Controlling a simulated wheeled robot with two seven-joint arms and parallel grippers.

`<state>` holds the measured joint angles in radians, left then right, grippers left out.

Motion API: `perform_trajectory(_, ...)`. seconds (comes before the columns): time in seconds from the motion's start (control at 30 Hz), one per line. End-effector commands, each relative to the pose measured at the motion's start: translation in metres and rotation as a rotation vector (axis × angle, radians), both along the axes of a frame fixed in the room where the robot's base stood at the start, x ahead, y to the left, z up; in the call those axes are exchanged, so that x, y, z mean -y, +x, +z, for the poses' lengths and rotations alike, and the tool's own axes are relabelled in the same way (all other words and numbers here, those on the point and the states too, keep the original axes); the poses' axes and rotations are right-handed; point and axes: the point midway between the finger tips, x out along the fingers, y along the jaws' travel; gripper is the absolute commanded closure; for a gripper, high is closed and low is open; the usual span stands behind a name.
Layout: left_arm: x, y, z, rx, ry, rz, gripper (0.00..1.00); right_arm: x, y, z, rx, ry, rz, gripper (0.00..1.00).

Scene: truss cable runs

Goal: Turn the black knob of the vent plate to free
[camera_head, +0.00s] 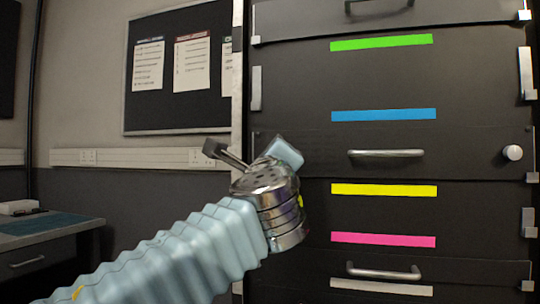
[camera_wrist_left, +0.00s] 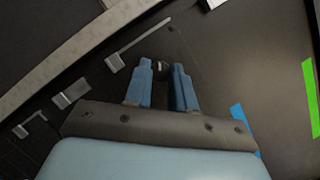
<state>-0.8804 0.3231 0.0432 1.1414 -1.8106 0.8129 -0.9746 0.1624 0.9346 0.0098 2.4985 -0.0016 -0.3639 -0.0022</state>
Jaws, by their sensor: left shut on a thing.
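In the left wrist view, a small black knob (camera_wrist_left: 162,69) stands on a dark panel (camera_wrist_left: 235,60); I cannot tell for sure that this panel is the vent plate. My left gripper (camera_wrist_left: 163,72) has its two blue fingers around the knob, one on each side, and is shut on it. In the head view, my left gripper (camera_head: 284,152) is at the left edge of the dark cabinet front (camera_head: 385,95). The knob is hidden there behind the gripper and wrist. The knob's turn angle cannot be read. My right gripper is not in view.
The cabinet front carries green (camera_head: 382,42), blue (camera_head: 383,115), yellow (camera_head: 384,189) and pink (camera_head: 383,240) strips. Metal bar handles (camera_head: 386,153) stick out from it. A white round knob (camera_head: 513,153) is at the right. A desk (camera_head: 45,240) stands at the left.

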Motion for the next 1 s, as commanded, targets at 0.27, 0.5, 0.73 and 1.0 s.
perform_trajectory(0.27, 0.001, 0.000, 0.004, -0.074, -0.225, 0.001, 1.00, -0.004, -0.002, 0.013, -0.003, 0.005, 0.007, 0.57)
perform_trajectory(0.5, 0.001, 0.000, 0.004, -0.119, -0.366, 0.001, 1.00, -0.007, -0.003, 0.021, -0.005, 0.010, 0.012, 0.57)
perform_trajectory(0.73, 0.002, 0.000, 0.004, -0.143, -0.438, 0.001, 1.00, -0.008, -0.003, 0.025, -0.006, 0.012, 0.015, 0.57)
perform_trajectory(1.0, 0.001, 0.000, 0.003, -0.150, -0.463, 0.002, 1.00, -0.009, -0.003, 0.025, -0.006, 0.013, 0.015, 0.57)
